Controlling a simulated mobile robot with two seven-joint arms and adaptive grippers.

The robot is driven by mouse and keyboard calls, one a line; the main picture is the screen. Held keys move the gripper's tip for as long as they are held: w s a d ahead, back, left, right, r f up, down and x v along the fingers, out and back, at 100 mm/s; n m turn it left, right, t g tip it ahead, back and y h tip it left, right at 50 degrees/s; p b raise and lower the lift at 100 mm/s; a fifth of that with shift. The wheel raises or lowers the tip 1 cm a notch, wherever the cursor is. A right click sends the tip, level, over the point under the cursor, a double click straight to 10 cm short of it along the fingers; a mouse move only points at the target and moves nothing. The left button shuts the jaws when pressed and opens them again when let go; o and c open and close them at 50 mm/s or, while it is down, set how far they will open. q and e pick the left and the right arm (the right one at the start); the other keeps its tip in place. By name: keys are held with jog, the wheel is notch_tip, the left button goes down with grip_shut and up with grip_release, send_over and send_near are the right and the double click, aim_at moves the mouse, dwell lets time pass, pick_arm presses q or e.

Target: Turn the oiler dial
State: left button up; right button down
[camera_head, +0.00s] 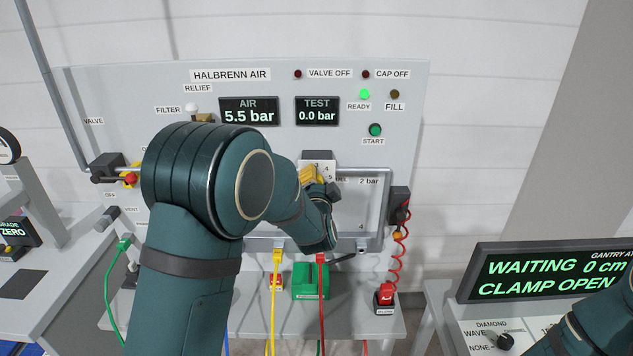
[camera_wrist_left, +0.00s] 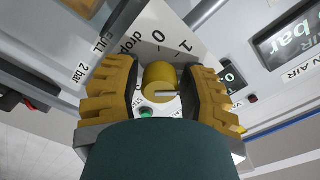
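The oiler dial is a yellow round knob (camera_wrist_left: 158,84) with a pale pointer line, on a white scale plate (camera_wrist_left: 168,30) marked 0, 1 and "drops". In the head view the plate (camera_head: 318,158) shows above my left gripper (camera_head: 318,178), with the knob hard to tell from the yellow fingers. In the left wrist view my left gripper (camera_wrist_left: 164,92) has its ridged yellow fingers on both sides of the knob, with narrow gaps beside it, so it looks open around the knob. My right arm enters at the bottom right of the head view; its gripper is out of frame.
The grey panel (camera_head: 260,85) carries an AIR display (camera_head: 249,111) at 5.5 bar, a TEST display (camera_head: 317,110) at 0.0 bar and a green start button (camera_head: 375,130). A red coiled hose (camera_head: 401,245) hangs right. A gantry display (camera_head: 545,270) stands at far right.

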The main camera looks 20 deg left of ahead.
pick_arm(q)
grip_shut()
jog(key=shift+f+n+b, duration=0.1)
jog(key=shift+n+b, duration=0.4)
jog(key=shift+b, duration=0.25)
jog(key=n+b, duration=0.4)
jog(key=b, duration=0.1)
jog(key=shift+n, duration=0.3)
jog(key=shift+n+b, duration=1)
jog(key=shift+n, duration=0.2)
jog(key=shift+n+b, duration=0.3)
jog(key=shift+n, duration=0.1)
